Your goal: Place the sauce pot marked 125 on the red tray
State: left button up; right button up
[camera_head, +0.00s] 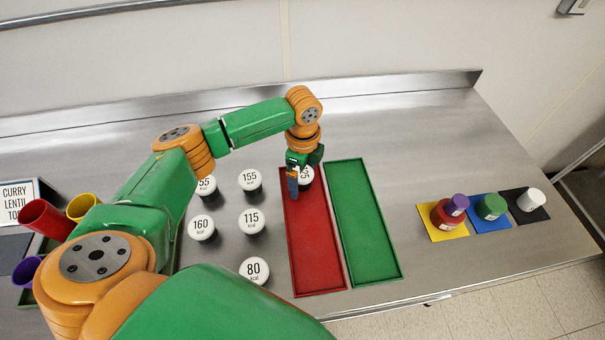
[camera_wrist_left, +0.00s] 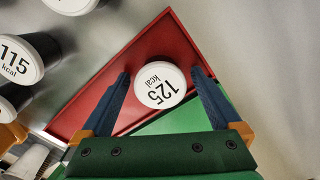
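The sauce pot marked 125 (camera_wrist_left: 160,83) has a white lid with black print. In the left wrist view it appears upright over the red tray (camera_wrist_left: 90,100), and its base is hidden. In the head view the pot (camera_head: 306,176) is at the far end of the red tray (camera_head: 317,262), partly covered by my left gripper (camera_head: 299,190). The blue fingers of my left gripper (camera_wrist_left: 160,76) are on either side of the lid, with a narrow gap showing on each side. My right gripper is not in view.
A green tray (camera_head: 366,225) lies right of the red one. White-lidded pots marked 155 (camera_head: 250,180), 160 (camera_head: 202,228), 115 (camera_head: 252,221) and 80 (camera_head: 254,270) stand to the left. Coloured mats with small containers (camera_head: 490,207) are at the right. The red tray's near part is clear.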

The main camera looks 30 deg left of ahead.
aim_at(303, 174)
pick_arm(q)
jog(key=shift+r, duration=0.15)
notch_tip(303, 174, up, 12)
jog(key=b, duration=0.1)
dwell(0.5)
